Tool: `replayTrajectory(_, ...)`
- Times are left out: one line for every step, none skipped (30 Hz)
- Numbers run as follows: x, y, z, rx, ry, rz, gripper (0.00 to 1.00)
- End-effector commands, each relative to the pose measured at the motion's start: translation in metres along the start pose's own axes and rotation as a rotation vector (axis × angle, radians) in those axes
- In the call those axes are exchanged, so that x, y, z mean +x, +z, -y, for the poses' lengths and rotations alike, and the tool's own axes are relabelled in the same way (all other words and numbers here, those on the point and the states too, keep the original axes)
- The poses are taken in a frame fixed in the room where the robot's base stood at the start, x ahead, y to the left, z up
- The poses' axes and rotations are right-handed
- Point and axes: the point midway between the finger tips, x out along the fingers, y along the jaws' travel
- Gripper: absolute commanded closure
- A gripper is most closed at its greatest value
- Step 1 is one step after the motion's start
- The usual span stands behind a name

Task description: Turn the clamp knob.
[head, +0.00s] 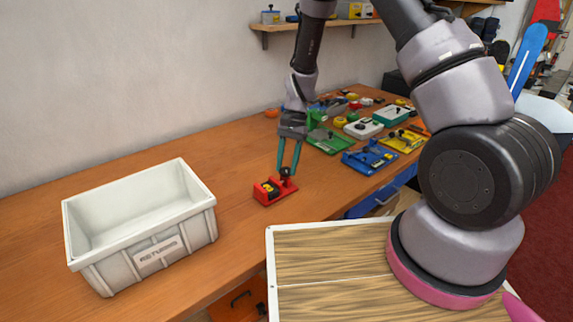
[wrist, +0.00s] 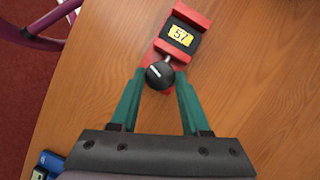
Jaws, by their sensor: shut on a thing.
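The clamp is a small red fixture on the wooden bench, seen in the head view (head: 267,192) and at the top of the wrist view (wrist: 188,17). It holds a dark block with a yellow label reading 57 (wrist: 180,35). Its black round knob (wrist: 158,75) with a white mark sits at the near end on a short metal screw. My gripper (wrist: 160,79) has its two teal fingers on either side of the knob and is shut on it. In the head view my gripper (head: 287,172) points down onto the knob, which is mostly hidden between the fingertips.
A grey-white bin (head: 150,252) stands at the left on the bench (head: 235,165). Behind and right of my gripper are several colored fixtures, including a green one (head: 328,142), a blue one (head: 369,158) and a yellow one (head: 402,141). Bare bench lies between the bin and the clamp.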

Motion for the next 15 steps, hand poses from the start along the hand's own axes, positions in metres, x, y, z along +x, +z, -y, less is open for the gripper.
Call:
replayTrajectory(-0.0002, -0.0002, -0.0003, 0.003, -0.001, 0.000, 1.00)
replayTrajectory(-0.0001, -0.0002, -0.0003, 0.004, -0.002, 0.000, 1.00)
replayTrajectory(-0.0001, -0.0002, -0.0003, 0.005, -0.002, 0.000, 1.00)
replayTrajectory(-0.0001, -0.0002, -0.0003, 0.005, -0.002, 0.000, 1.00)
replayTrajectory(-0.0001, -0.0002, -0.0003, 0.005, -0.002, 0.000, 1.00)
replayTrajectory(-0.0001, -0.0003, -0.0003, 0.005, -0.002, -0.001, 1.00)
replayTrajectory(0.0000, -0.0002, -0.0003, 0.005, -0.002, 0.000, 1.00)
replayTrajectory(0.0000, -0.0002, -0.0003, 0.005, -0.002, 0.000, 1.00)
replayTrajectory(0.0000, -0.0002, -0.0003, 0.004, -0.002, -0.001, 1.00)
replayTrajectory(0.0000, -0.0002, -0.0003, 0.004, -0.001, -0.001, 1.00)
replayTrajectory(0.0000, -0.0002, -0.0003, 0.004, -0.001, 0.000, 1.00)
replayTrajectory(0.0000, -0.0002, -0.0003, 0.004, -0.001, 0.000, 0.50)
replayTrajectory(0.0001, -0.0002, -0.0003, 0.004, -0.001, 0.000, 0.39)
replayTrajectory(0.0001, -0.0002, -0.0004, 0.004, -0.001, 0.000, 0.27)
replayTrajectory(0.0001, -0.0002, -0.0003, 0.004, -0.001, 0.000, 0.24)
